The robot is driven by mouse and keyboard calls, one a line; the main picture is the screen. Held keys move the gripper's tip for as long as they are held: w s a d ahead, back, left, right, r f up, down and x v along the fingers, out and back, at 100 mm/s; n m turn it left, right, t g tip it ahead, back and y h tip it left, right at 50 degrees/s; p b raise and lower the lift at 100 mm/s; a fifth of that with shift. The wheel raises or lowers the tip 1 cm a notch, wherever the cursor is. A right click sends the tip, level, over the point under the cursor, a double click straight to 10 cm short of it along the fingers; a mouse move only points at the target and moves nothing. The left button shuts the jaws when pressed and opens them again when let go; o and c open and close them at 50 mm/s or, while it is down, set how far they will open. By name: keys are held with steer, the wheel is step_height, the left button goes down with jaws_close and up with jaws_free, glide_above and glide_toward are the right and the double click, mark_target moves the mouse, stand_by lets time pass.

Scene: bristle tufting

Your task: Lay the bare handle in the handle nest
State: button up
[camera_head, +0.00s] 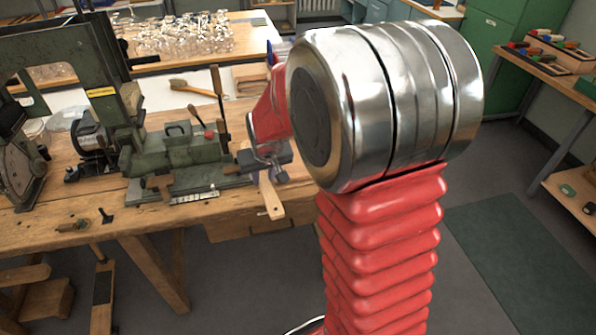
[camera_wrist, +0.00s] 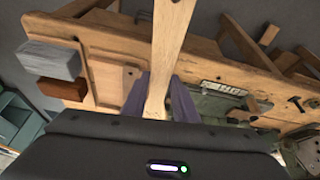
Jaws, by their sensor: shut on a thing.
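The bare handle (camera_head: 271,197) is a pale wooden piece. My gripper (camera_head: 266,160) is shut on it, and its lower end hangs down near the bench's front edge. In the wrist view the handle (camera_wrist: 172,40) runs up from between the dark purple fingers (camera_wrist: 159,95), its near end between them. A green machine (camera_head: 178,152) stands on the bench to the left of my gripper. I cannot tell which part of it, if any, is the handle nest. My own red arm and metal joint hide the area to the right.
The wooden bench (camera_head: 60,205) carries a dark press at far left and a brush (camera_head: 195,88) at the back. A grey block (camera_wrist: 50,60) and a brown block (camera_wrist: 62,89) show in the wrist view.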

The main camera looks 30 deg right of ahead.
steer(key=w+a+f+n, duration=0.1)
steer(key=a+n, duration=0.1)
steer(key=a, duration=0.7)
steer(key=shift+w+a+f+y, duration=0.2)
steer(key=shift+w+y, duration=0.1)
steer(key=shift+y, duration=0.1)
steer(key=shift+a, duration=0.1)
